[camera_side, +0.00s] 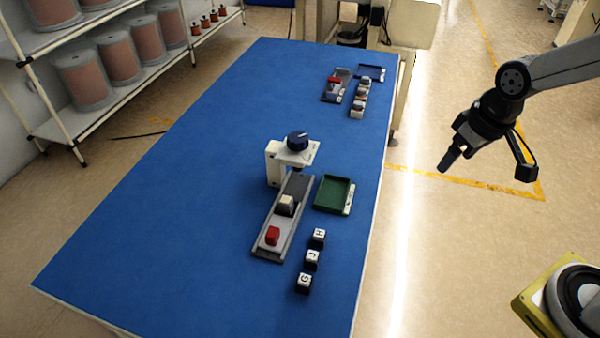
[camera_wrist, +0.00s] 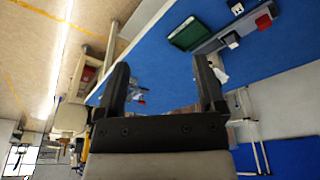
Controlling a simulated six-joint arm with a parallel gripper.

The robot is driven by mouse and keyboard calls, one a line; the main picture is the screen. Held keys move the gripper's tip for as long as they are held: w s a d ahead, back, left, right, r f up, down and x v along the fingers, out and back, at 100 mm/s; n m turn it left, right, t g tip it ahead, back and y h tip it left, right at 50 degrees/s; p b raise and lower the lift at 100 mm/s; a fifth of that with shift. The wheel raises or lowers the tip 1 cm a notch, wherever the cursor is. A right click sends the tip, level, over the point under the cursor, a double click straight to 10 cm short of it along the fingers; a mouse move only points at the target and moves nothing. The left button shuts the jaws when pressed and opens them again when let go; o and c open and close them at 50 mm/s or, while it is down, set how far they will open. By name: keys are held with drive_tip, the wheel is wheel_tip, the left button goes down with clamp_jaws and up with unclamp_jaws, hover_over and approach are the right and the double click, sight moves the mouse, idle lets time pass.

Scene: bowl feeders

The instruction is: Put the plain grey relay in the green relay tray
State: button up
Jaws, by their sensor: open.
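A block with a plain pale grey top and darker body (camera_side: 286,204), which looks like the plain grey relay, sits on the near grey track (camera_side: 266,250). It also shows as a small pale block in the wrist view (camera_wrist: 232,41). A red block (camera_side: 272,235) sits nearer on the same track. The green tray (camera_side: 347,207) lies right of the track and looks empty; it also shows in the wrist view (camera_wrist: 188,33). My gripper (camera_side: 449,160) is right of the table, high and away from the relay. Its two fingers (camera_wrist: 162,85) are apart with nothing between them.
A blue tray (camera_side: 371,72) and second track (camera_side: 336,84) are far back. The table's left side is clear.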

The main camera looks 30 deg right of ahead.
drive_tip(key=w+a+r+n, duration=0.1)
drive_tip(key=w+a+n, duration=0.1)
drive_tip(key=w+a, duration=0.35)
drive_tip(key=w+a+r+n, duration=0.1)
drive_tip(key=w+a+n, duration=0.15)
drive_tip(key=w, duration=0.65)
drive_tip(key=n+g+y, duration=0.1)
drive_tip(key=n+g, duration=0.1)
drive_tip(key=n, duration=0.2)
hover_over(285, 199)
drive_tip(key=f, duration=1.2)
drive_tip(key=d+f, duration=0.1)
drive_tip(key=f, duration=0.6)
drive_tip(key=shift+s, duration=0.2)
drive_tip(key=shift+w+a+f, duration=0.1)
drive_tip(key=shift+a+f, duration=0.05)
drive_tip(key=shift+f, duration=1.05)
drive_tip(key=shift+f, duration=0.1)
drive_tip(key=shift+w+a+f, duration=0.1)
drive_tip(key=shift+a+f, duration=0.05)
drive_tip(key=shift+f, duration=1.1)
drive_tip(key=shift+a+f, duration=0.1)
drive_tip(key=shift+f, duration=1.15)
drive_tip(key=shift+c, duration=0.2)
clamp_jaws()
